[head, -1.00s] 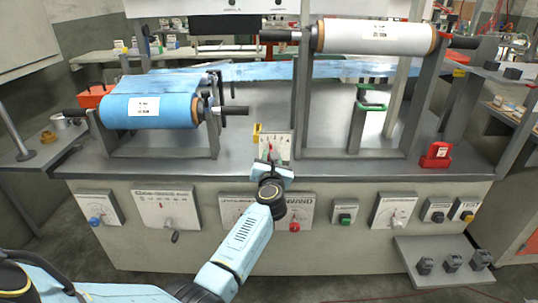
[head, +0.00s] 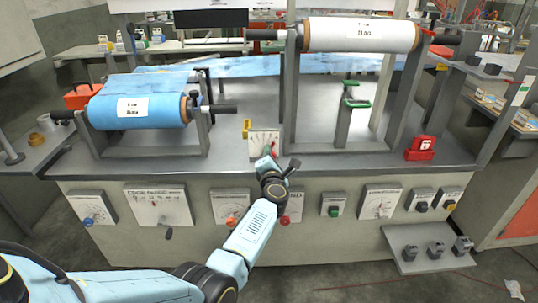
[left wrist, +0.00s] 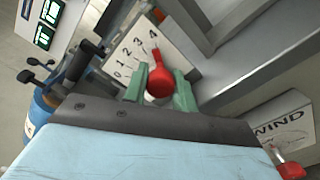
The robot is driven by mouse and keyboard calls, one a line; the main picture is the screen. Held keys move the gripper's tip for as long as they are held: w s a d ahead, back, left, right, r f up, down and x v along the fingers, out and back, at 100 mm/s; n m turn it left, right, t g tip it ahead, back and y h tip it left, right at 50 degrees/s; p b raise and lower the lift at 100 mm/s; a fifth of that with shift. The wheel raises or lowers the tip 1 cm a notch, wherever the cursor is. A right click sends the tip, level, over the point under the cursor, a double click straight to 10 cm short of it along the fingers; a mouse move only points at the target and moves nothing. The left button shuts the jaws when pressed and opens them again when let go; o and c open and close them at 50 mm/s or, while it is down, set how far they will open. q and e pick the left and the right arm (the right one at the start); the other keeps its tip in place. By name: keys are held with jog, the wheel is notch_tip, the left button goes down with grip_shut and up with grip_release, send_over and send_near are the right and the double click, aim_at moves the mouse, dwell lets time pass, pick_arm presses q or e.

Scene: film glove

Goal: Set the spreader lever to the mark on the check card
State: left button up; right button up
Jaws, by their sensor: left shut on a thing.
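The spreader lever has a red knob (left wrist: 160,83) and stands in front of a white scale plate (left wrist: 128,52) numbered 0 to 4. In the left wrist view its shaft points close to the 4. My left gripper (left wrist: 159,92) has its green fingers shut on both sides of the knob. In the head view the left gripper (head: 268,163) is at the foot of the scale plate (head: 263,137), with the red lever (head: 273,149) at the plate's right side. A small yellow piece (head: 246,128) stands beside the plate; I cannot make out a check card or its mark.
A blue roll (head: 138,110) lies in its stand at left, and a white roll (head: 360,35) in a taller frame at right. A red block (head: 420,147) sits on the bench at right. Knobs and dials line the front panel, including a red knob (head: 285,219) below my gripper.

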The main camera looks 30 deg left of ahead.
pick_arm(q)
jog(key=shift+f, duration=0.15)
dwell(0.4)
jog(key=o, duration=1)
pick_arm(e)
jog(key=shift+f, duration=0.1)
pick_arm(q)
jog(key=shift+d, duration=0.1)
jog(key=shift+s+d, duration=0.1)
jog(key=shift+s, duration=0.1)
jog(key=p+v, duration=0.4)
jog(key=v, duration=0.9)
jog(key=shift+w, duration=0.1)
pick_arm(e)
jog(key=s+d+f, duration=0.3)
jog(key=s+f, duration=0.3)
jog(key=f, duration=0.3)
jog(key=shift+s+d+g, duration=0.25)
jog(key=shift+d+g, duration=0.1)
jog(key=shift+g, duration=0.05)
jog(key=shift+f, duration=0.1)
